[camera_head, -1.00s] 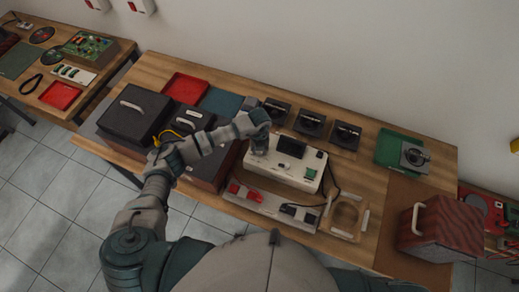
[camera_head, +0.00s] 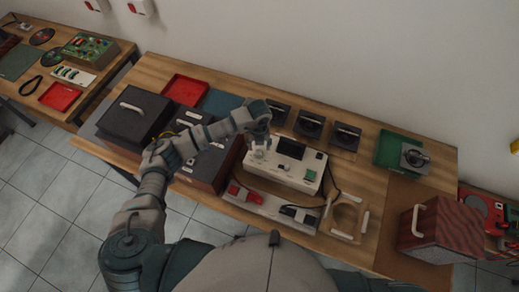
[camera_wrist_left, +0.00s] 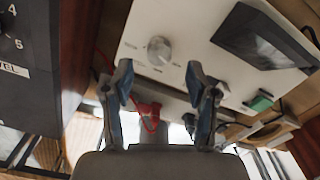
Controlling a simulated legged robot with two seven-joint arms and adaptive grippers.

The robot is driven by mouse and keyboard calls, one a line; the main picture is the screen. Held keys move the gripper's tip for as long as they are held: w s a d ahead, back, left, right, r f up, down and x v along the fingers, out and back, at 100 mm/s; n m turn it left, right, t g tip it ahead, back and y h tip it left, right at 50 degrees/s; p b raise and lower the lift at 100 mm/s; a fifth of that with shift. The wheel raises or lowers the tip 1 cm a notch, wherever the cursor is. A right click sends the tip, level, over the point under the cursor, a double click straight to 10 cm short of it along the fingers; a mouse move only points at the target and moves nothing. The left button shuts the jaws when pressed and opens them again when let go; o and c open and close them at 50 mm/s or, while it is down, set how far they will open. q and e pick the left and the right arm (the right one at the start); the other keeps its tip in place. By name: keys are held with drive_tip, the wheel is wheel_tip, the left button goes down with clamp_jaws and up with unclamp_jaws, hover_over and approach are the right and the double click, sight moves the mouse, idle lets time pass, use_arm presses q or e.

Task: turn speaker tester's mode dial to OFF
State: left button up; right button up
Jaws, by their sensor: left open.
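The speaker tester (camera_head: 285,166) is a white box with a dark display and a green button, near the middle of the bench. In the left wrist view its white top panel (camera_wrist_left: 195,20) fills the upper middle. A round silver mode dial (camera_wrist_left: 160,50) sits on it; the lettering around it is too blurred to read. My left gripper (camera_head: 260,150) hovers over the tester's left end. In the left wrist view the gripper (camera_wrist_left: 160,85) is open and empty, its fingertips just below the dial in the picture, with no clear contact. My right gripper is out of view.
A dark speaker cabinet (camera_head: 208,155) stands close left of the tester. A tray with red and black clips (camera_head: 270,207) lies in front. Several black drivers (camera_head: 310,123) stand behind. A wooden ring fixture (camera_head: 345,218) is at the right.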

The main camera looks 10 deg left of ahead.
sight(259, 152)
use_arm(q)
wheel_tip(259, 152, up, 7)
idle(0.8)
